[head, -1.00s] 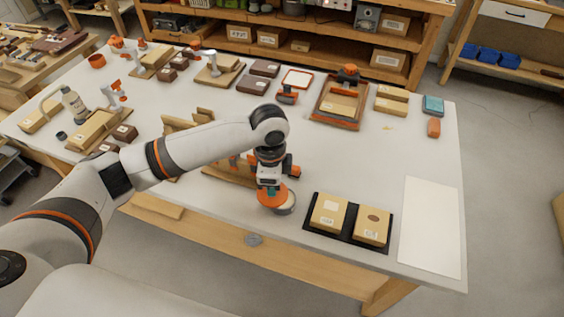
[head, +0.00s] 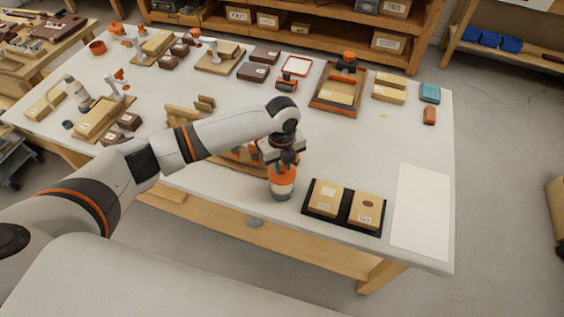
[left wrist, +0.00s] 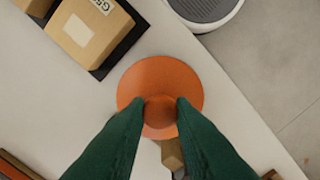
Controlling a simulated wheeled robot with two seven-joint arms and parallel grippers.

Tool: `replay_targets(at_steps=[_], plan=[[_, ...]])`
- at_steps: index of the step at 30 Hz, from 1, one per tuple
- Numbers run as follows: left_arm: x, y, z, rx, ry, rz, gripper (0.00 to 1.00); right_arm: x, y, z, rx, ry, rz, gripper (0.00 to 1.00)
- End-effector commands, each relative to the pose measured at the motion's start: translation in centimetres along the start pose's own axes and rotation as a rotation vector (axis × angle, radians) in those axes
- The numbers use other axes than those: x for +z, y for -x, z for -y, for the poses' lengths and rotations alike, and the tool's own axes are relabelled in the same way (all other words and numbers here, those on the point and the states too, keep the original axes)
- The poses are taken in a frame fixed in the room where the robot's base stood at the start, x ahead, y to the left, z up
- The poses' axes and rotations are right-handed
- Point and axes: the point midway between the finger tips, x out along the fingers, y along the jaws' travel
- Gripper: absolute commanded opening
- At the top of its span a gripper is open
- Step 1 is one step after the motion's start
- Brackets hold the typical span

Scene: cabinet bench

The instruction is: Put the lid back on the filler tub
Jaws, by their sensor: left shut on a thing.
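The orange lid (head: 282,181) is a round disc with a knob in the middle. My left gripper (head: 283,166) is shut on that knob and points down. In the left wrist view, the green fingers (left wrist: 160,106) close on the knob from both sides, and the lid (left wrist: 160,73) lies flat below them. The pale filler tub (head: 281,194) stands near the table's front edge, directly under the lid. The lid hides its mouth, and I cannot tell whether the lid is fully seated. In the left wrist view the tub is hidden. My right gripper is not in view.
A black tray (head: 311,211) with two tan boxes stands just right of the tub. A white sheet (head: 421,212) lies farther right. Wooden pieces (head: 235,156) sit behind and left of the gripper. The table's front edge is close.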

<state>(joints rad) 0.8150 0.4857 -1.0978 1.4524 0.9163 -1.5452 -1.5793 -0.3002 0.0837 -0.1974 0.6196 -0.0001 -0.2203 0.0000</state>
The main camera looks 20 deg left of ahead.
Motion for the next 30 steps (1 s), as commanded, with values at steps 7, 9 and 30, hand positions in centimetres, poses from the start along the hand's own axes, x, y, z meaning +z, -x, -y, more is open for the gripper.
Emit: replay_targets(at_steps=[7,9,30], plan=[[0.0,-2.6,0.0,0.000,0.001,-0.001,0.01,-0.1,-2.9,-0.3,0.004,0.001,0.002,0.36],[0.0,-3.3,0.0,0.000,0.001,-0.001,0.01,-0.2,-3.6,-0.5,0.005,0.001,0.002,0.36],[0.0,-5.3,0.0,0.000,0.002,0.000,0.01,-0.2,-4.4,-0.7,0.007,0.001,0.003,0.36]])
